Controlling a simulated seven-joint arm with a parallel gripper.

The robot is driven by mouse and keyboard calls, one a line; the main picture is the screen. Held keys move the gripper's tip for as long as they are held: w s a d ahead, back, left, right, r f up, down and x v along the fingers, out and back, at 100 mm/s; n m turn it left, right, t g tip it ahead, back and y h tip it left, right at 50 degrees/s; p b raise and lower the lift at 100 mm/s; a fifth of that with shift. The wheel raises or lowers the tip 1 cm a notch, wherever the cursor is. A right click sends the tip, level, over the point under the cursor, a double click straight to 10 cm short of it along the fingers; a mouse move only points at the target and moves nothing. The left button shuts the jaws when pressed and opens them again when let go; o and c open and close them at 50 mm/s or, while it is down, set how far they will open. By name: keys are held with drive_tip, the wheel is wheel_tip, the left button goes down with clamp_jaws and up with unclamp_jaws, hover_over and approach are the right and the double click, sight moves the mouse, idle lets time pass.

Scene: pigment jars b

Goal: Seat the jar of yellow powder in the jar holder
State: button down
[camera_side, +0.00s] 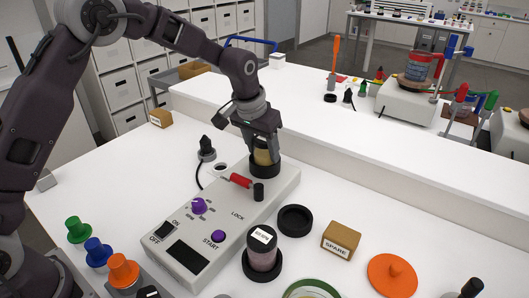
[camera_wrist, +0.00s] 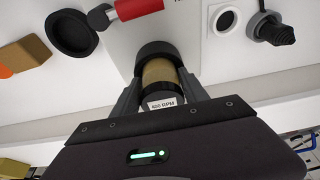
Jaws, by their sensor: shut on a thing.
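The jar of yellow powder (camera_side: 262,157) is between the fingers of my gripper (camera_side: 264,148), upright at the far end of the grey machine. The black jar holder (camera_side: 265,170) is directly under it. In the wrist view, the jar (camera_wrist: 158,73) has a dark lid with a white RPM label, and my gripper's fingers (camera_wrist: 160,92) are shut on its sides. The jar's lower end meets the black holder (camera_wrist: 157,48) and appears to be inside its rim. I cannot tell how deep it sits, because the rim hides the jar's bottom.
A red-handled lever (camera_side: 240,180) and black post (camera_side: 259,192) stand close to the holder. A black plug (camera_side: 206,150) with a cable is at its left. An empty black ring (camera_side: 295,220), a pinkish-powder jar (camera_side: 262,250) and a SPARE block (camera_side: 341,239) stand to the right.

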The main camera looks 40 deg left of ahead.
sight(263, 140)
drive_tip(key=shift+r, duration=0.85)
drive_tip(key=shift+r, duration=1.4)
drive_tip(key=s+d+m+h, duration=0.1)
drive_tip(key=s+d+m, duration=0.5)
drive_tip(key=d, duration=0.7)
drive_tip(key=shift+s+d+f+h, duration=0.2)
drive_tip(key=shift+s+f+h, duration=0.1)
drive_tip(key=shift+s, duration=0.4)
drive_tip(key=shift+f, duration=2.9)
drive_tip(key=shift+f, duration=1.5)
